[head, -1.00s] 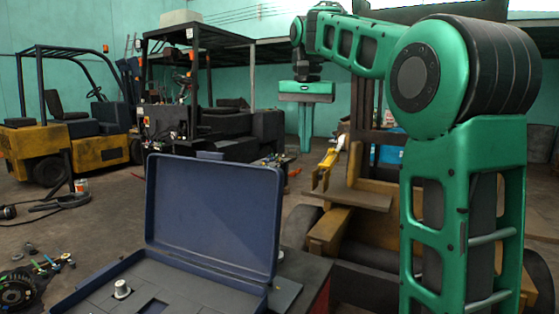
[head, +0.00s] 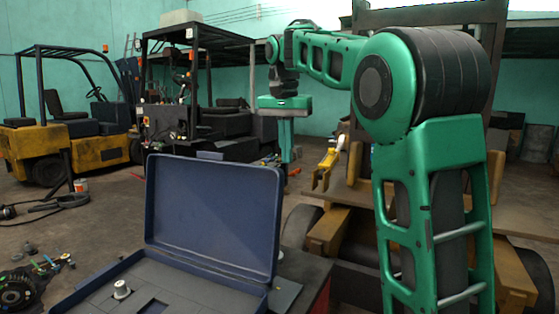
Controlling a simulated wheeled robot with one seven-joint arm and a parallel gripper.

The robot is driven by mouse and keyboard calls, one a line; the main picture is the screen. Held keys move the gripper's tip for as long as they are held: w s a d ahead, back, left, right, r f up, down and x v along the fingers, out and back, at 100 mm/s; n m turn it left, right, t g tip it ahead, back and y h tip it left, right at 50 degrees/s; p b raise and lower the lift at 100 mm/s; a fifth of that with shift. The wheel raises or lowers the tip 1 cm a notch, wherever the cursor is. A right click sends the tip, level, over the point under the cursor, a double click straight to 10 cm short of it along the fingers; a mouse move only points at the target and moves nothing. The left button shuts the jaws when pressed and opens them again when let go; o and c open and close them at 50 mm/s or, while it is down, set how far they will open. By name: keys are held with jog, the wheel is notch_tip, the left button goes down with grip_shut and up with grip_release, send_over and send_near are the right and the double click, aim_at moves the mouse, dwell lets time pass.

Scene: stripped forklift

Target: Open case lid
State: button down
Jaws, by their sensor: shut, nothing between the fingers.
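The case (head: 98,294) is dark blue and stands at the lower left of the head view. Its lid (head: 212,212) is up, raised past upright and leaning slightly back, with a latch tab on its top edge. A small light knob (head: 122,289) stands on the grey insert inside. My gripper (head: 286,150) hangs pointing down beyond the lid and to its upper right. It is shut and empty, and looks apart from the case.
The case rests on a dark table (head: 303,270). A yellow forklift (head: 75,148) and a stripped dark forklift (head: 205,125) stand behind. A yellow tool (head: 328,166) is right of my gripper. Engine parts (head: 18,288) lie at the lower left.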

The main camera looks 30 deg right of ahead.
jog(key=shift+s+a+f, duration=0.15)
jog(key=shift+s+a, duration=0.35)
jog(key=shift+a, duration=0.2)
jog(key=shift+s+a+f, duration=0.15)
jog(key=shift+s+a, duration=0.35)
jog(key=shift+a, duration=0.2)
jog(key=shift+s+a+r, duration=0.1)
